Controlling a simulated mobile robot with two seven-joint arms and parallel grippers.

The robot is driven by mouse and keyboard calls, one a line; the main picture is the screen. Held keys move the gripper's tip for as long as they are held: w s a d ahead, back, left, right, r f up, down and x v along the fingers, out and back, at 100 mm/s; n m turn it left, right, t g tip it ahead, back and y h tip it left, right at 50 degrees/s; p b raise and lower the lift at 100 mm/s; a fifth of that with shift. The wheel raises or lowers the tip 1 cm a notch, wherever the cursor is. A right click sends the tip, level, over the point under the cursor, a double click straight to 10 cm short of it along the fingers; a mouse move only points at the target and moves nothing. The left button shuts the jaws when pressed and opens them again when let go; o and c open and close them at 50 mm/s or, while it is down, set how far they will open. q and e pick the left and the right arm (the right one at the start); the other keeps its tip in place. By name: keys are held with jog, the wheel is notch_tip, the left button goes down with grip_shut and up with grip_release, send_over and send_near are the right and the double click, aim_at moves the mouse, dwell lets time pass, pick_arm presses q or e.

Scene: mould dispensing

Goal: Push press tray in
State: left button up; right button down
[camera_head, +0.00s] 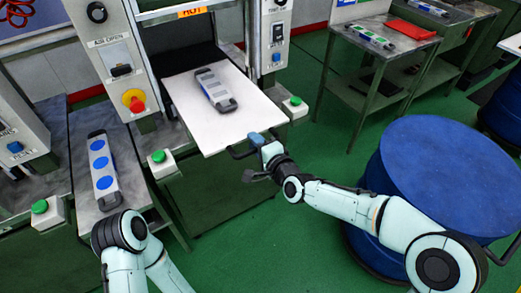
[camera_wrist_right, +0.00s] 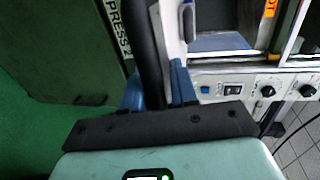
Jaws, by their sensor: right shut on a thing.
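The press tray (camera_head: 225,125) is a white plate that sticks out of the open press in the head view. A grey mould with a blue stripe (camera_head: 215,90) lies on it. A dark handle runs along the tray's front edge; it also shows as a black bar (camera_wrist_right: 148,45) in the right wrist view. My right gripper (camera_head: 257,138) is shut on this handle, and its blue fingers (camera_wrist_right: 158,88) sit on either side of the bar. My left arm shows at the lower left, but its gripper is out of sight.
Green buttons (camera_head: 158,156) (camera_head: 295,102) flank the tray. Another mould with blue discs (camera_head: 102,170) lies on a side table at left. A large blue drum (camera_head: 450,170) stands at right near my right arm. A metal table (camera_head: 385,42) stands behind.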

pick_arm(q)
jog(key=shift+w+a+f, duration=0.2)
jog(key=shift+w+a, duration=0.05)
jog(key=shift+w, duration=0.2)
pick_arm(e)
jog(key=shift+w+a+f, duration=0.3)
jog(key=shift+w+f, duration=0.15)
jog(key=shift+f, duration=0.05)
jog(key=c, duration=1.1)
grip_release()
jog(key=shift+r, duration=0.1)
jog(key=shift+r, duration=0.2)
pick_arm(q)
jog(key=shift+s+d+r+p, duration=0.2)
jog(key=shift+s+r+p, duration=0.1)
jog(key=shift+s+r, duration=0.15)
jog(key=shift+s+d+r+p, duration=0.2)
jog(key=shift+s+r+p, duration=0.1)
jog(key=shift+s, duration=0.15)
pick_arm(e)
jog(key=v, duration=1.3)
jog(key=shift+d, duration=0.15)
